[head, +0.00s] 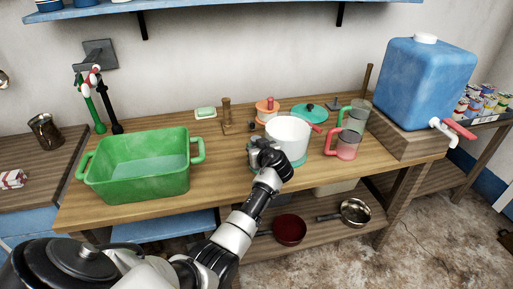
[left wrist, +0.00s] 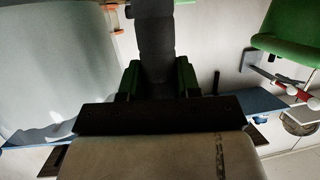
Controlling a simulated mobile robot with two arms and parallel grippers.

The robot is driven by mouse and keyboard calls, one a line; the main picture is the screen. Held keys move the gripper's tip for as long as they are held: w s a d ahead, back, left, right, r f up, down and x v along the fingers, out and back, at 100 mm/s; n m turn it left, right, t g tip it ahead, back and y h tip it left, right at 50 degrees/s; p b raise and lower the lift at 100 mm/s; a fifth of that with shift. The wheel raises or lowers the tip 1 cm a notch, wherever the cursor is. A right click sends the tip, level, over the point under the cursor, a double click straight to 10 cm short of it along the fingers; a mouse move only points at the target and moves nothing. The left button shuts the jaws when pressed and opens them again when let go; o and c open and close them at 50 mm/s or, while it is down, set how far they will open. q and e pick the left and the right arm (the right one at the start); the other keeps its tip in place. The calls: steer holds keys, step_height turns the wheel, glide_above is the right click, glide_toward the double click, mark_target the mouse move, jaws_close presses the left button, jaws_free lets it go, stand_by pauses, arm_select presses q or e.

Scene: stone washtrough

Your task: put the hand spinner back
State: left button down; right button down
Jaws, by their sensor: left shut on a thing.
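My left gripper (head: 258,150) is beside the left wall of a white tub (head: 289,131) on a teal base, on the wooden bench. It is shut on a small grey thing, mostly hidden by the gripper; I cannot tell whether this is the hand spinner. In the left wrist view the gripper (left wrist: 158,85) shows dark green pieces on either side of a dark grey upright part. A large pale curved surface (left wrist: 55,65) fills the left of that view. A red handle sticks out at the tub's right. My right gripper does not show.
A green basin (head: 140,181) holds water at the bench's left. A teal lid (head: 309,112), an orange-topped pot (head: 267,108), a red mug (head: 346,146) and a green mug (head: 358,113) stand around the tub. A blue water container (head: 424,82) is at right. Bare wood lies between basin and tub.

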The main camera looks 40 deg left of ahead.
arm_select(q)
steer(key=c, duration=0.8)
jaws_free()
steer(key=shift+r, duration=0.15)
steer(key=b+v, duration=0.1)
steer(key=v, duration=1.1)
steer(key=shift+d, duration=0.1)
